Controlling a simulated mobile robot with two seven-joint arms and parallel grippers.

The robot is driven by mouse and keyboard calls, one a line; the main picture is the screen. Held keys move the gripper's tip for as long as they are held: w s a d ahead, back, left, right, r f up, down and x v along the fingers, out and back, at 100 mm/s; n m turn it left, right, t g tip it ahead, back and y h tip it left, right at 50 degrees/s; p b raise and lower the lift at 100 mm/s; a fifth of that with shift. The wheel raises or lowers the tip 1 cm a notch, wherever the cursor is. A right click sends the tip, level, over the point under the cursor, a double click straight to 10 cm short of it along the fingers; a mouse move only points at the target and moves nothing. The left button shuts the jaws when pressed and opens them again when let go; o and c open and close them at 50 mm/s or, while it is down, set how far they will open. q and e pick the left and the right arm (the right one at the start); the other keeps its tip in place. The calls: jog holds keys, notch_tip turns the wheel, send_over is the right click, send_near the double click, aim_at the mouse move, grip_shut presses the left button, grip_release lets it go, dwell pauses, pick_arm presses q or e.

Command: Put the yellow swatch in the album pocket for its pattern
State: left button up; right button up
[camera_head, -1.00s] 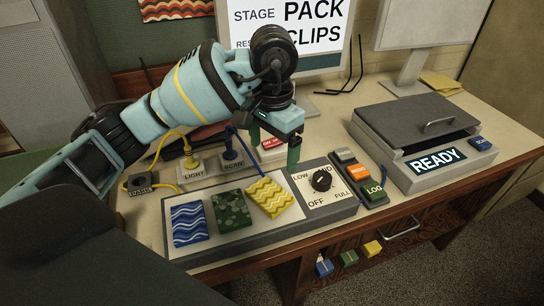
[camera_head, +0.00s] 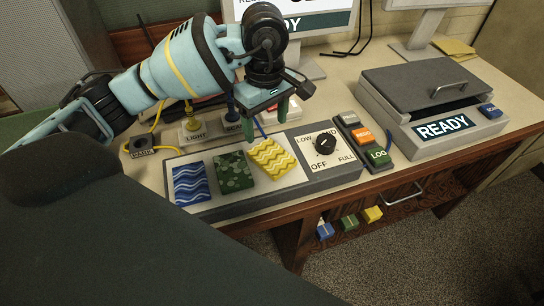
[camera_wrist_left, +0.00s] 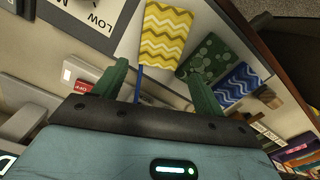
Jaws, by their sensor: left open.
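The yellow swatch (camera_head: 271,158) with white zigzag lines lies on a pale panel of the grey console, right of the green spotted swatch (camera_head: 234,172) and the blue wavy swatch (camera_head: 189,184). My left gripper (camera_head: 269,122) is open and empty, just behind and above the yellow swatch. In the left wrist view its green fingers (camera_wrist_left: 158,74) point toward the yellow swatch (camera_wrist_left: 166,36), which shows beyond them, with nothing held between. No album pocket can be clearly made out. My right gripper is not in view.
A knob panel (camera_head: 322,168) and a button block (camera_head: 362,136) stand right of the swatches. A lidded READY box (camera_head: 462,136) is farther right. LIGHT and SCAN switches stand behind the console. Blue, green and yellow clips hang at the desk front.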

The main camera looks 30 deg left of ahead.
aim_at(267, 151)
pick_arm(q)
jog(key=shift+f+p, duration=0.35)
jog(key=shift+f, duration=3.55)
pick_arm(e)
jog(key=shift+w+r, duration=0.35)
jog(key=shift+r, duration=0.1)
pick_arm(q)
jog(key=shift+c, duration=0.4)
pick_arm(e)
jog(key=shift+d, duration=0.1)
pick_arm(q)
jog(key=c, duration=0.6)
jog(key=shift+c, duration=0.2)
jog(key=shift+r, duration=0.1)
